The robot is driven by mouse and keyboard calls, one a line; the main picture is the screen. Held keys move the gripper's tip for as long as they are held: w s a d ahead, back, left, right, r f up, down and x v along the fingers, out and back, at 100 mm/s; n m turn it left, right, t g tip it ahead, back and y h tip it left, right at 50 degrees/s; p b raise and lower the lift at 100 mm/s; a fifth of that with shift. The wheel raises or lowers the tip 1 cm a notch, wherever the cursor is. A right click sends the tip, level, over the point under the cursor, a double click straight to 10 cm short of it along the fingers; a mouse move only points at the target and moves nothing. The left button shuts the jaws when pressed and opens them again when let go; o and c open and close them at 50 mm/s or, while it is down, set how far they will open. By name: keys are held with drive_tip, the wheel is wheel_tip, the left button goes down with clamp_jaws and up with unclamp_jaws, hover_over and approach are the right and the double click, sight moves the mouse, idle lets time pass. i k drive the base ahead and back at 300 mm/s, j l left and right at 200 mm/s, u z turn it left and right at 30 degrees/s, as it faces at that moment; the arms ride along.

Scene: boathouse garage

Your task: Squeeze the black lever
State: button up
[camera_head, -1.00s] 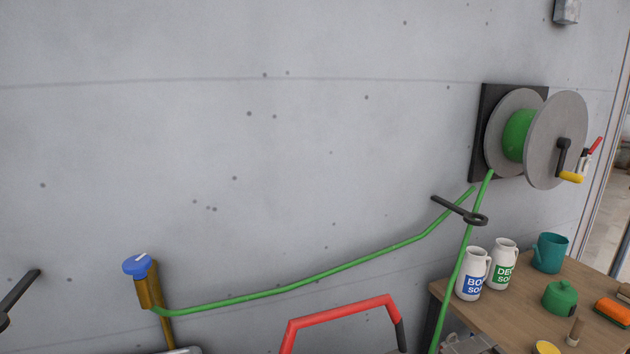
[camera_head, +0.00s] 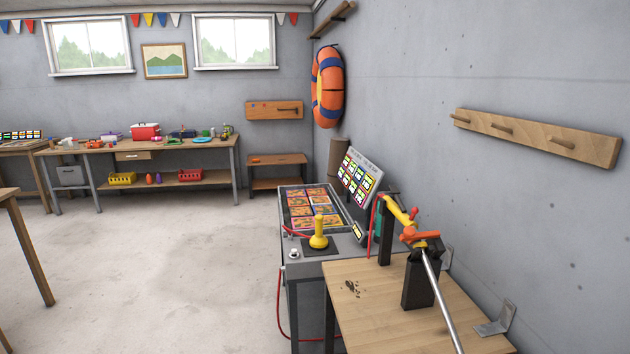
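No black lever can be made out in this view. On the near wooden bench (camera_head: 385,318) stands a black block-like stand (camera_head: 418,288) with an orange part (camera_head: 420,236) on top and a long grey rod (camera_head: 440,300) slanting toward me. A yellow piece with a red tip (camera_head: 398,210) lies next to the orange part, above a dark upright post (camera_head: 386,235). Whether any of these carries a lever is too small to tell. My gripper is not in view.
A grey cabinet (camera_head: 305,268) with a yellow joystick-like handle (camera_head: 318,233) adjoins the bench. A wooden peg rail (camera_head: 535,135) and an orange life ring (camera_head: 328,85) hang on the wall. A cluttered workbench (camera_head: 145,147) stands far back. The floor (camera_head: 180,270) at left is clear.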

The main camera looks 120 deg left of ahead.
sight(394, 190)
drive_tip(key=u, duration=2.65)
drive_tip(key=z, duration=1)
drive_tip(key=j+z, duration=0.1)
drive_tip(key=j, duration=1)
drive_tip(key=j+z, duration=0.15)
drive_tip(key=j, duration=0.95)
drive_tip(key=j+z, duration=0.1)
drive_tip(key=j, duration=0.95)
drive_tip(key=k+j+z, duration=0.15)
drive_tip(key=j, duration=0.95)
drive_tip(key=i, duration=0.05)
